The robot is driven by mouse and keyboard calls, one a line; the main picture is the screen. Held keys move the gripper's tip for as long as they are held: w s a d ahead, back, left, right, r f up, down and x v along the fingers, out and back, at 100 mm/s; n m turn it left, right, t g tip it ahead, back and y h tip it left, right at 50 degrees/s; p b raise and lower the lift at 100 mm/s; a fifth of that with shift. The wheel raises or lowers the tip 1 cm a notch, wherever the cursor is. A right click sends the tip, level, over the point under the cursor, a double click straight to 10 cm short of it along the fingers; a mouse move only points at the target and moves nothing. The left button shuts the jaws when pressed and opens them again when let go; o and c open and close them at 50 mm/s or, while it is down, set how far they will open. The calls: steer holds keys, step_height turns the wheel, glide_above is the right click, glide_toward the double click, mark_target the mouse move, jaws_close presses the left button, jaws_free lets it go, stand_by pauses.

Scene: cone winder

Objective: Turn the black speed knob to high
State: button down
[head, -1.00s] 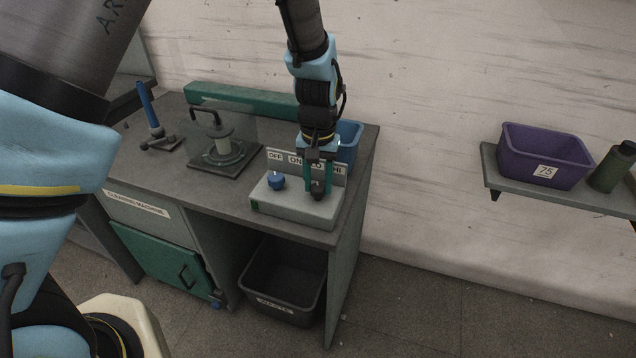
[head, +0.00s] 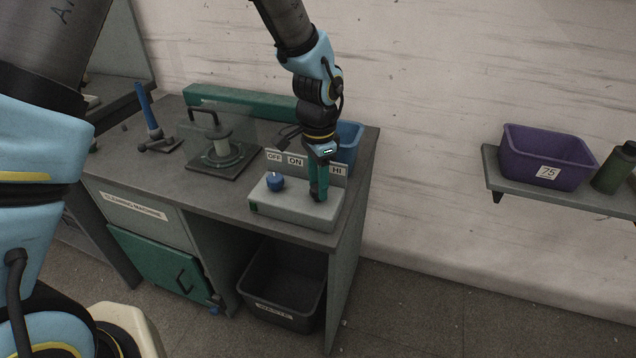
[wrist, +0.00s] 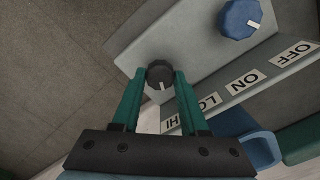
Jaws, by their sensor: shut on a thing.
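The black speed knob (wrist: 160,70) sits on the grey control box (head: 293,211), between the fingertips of my gripper (wrist: 161,76). My gripper is shut on the knob. The knob's white mark points toward the label panel, roughly at the HI label (wrist: 172,122) rather than the LO label (wrist: 208,103). In the head view my gripper (head: 318,196) points down at the right part of the box and hides the knob. The blue knob (head: 275,182) stands to its left, under the OFF and ON labels; it also shows in the wrist view (wrist: 239,19).
A blue bin (head: 350,136) stands just behind the label panel. A purple bin (head: 545,158) sits on the wall shelf at right. A waste bin (head: 283,310) is below.

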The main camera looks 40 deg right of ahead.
steer(key=shift+m, duration=1.1)
steer(key=shift+c, duration=2.2)
jaws_free()
step_height(320, 180, up, 11)
steer(key=b, duration=0.2)
steer(key=shift+f, duration=0.1)
